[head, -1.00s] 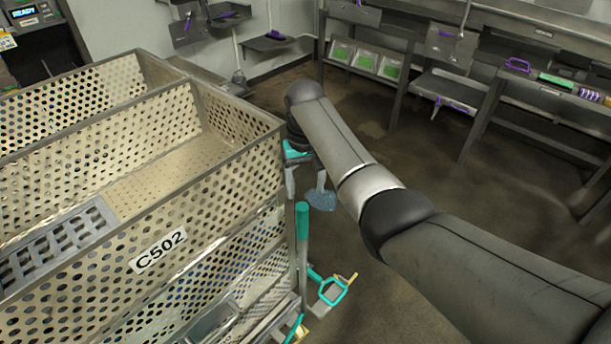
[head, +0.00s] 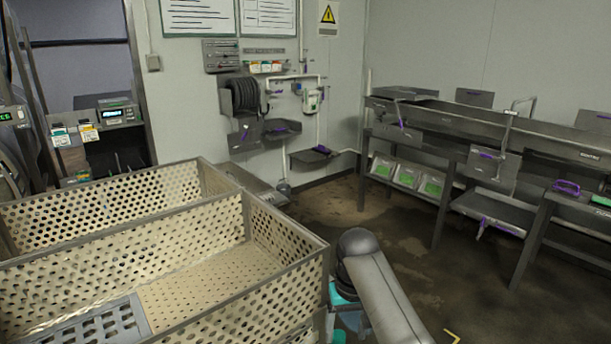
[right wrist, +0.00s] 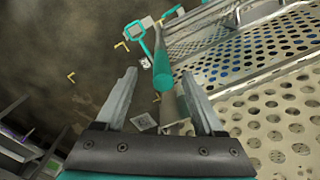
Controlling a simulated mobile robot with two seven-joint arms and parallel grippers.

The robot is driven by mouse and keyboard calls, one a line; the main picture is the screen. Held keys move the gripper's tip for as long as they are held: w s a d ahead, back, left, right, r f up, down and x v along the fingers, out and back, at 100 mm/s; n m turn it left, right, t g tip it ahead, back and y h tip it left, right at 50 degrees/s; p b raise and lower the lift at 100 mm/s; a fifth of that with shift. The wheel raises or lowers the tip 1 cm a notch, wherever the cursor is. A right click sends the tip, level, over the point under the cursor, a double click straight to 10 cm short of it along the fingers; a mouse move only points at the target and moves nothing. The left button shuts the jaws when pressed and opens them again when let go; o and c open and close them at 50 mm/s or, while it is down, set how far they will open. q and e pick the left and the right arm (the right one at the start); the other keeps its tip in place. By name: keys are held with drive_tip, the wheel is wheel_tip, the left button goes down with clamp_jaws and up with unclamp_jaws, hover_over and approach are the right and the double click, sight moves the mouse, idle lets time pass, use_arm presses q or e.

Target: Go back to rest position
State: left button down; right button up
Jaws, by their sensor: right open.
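My right arm (head: 382,297) comes in from the bottom of the head view and bends down beside the perforated metal basket cart (head: 285,275). Only a teal part of the right gripper shows there, and its fingers are hidden. In the right wrist view the right gripper (right wrist: 160,74) is open, its two grey fingers spread with nothing held between them. A teal-gripped handle (right wrist: 163,72) shows between and beyond the fingers; I cannot tell how far off it is. My left gripper is not in view.
The cart's perforated wall (right wrist: 270,110) is close on the right in the right wrist view. A grey slotted plate (head: 95,322) lies in the basket. A steel bench (head: 470,135) lines the right wall. Dark wet floor (head: 400,240) between is open.

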drive_tip(key=s+d+f+t, duration=0.1)
drive_tip(key=s+d+f, duration=0.25)
drive_tip(key=s, duration=0.75)
drive_tip(key=s+d+f+t, duration=0.15)
drive_tip(key=s+f, duration=0.25)
drive_tip(key=s, duration=0.6)
drive_tip(key=s+d+r+n, duration=0.15)
drive_tip(key=s+r, duration=0.25)
drive_tip(key=s, duration=0.4)
wheel_tip(320, 180, down, 32)
drive_tip(key=s+b, duration=0.1)
drive_tip(key=b, duration=1)
drive_tip(key=s+d+f+g+b, duration=0.1)
drive_tip(key=s+f+b, duration=0.4)
drive_tip(key=f, duration=0.8)
drive_tip(key=s+d+f+b, duration=0.2)
drive_tip(key=s+f+b, duration=0.4)
drive_tip(key=s+f, duration=0.5)
wheel_tip(320, 180, down, 2)
drive_tip(key=shift+s+d+f+g, duration=0.1)
drive_tip(key=shift+s+d+g, duration=0.1)
drive_tip(key=shift+g, duration=0.15)
drive_tip(key=shift+c, duration=0.3)
